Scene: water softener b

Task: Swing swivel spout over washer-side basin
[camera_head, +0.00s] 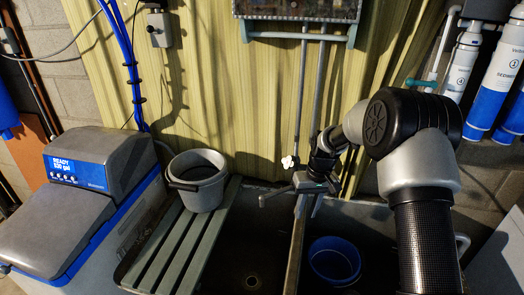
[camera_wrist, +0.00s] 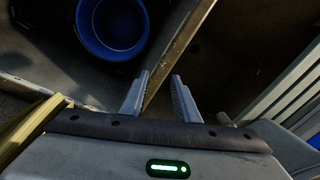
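A double sink has a left basin (camera_head: 235,262) with a drain and a right basin (camera_head: 375,262), parted by a divider (camera_head: 296,250). A grey spout-like bar (camera_head: 278,195) reaches left from the faucet area at the back, over the left basin side; my gripper partly hides where it joins. My gripper (camera_head: 309,210) is above the back of the divider, close to this bar; I cannot tell if they touch. In the wrist view my gripper (camera_wrist: 160,77) has its fingers apart with nothing between them, over the divider (camera_wrist: 180,45). The spout is not clear there.
A blue bucket (camera_head: 334,262) stands in the right basin. A grey bucket (camera_head: 198,180) stands on the slatted drainboard (camera_head: 185,240) at left. A water softener (camera_head: 75,200) is far left. Pipes (camera_head: 301,100) run down the wall behind the sink.

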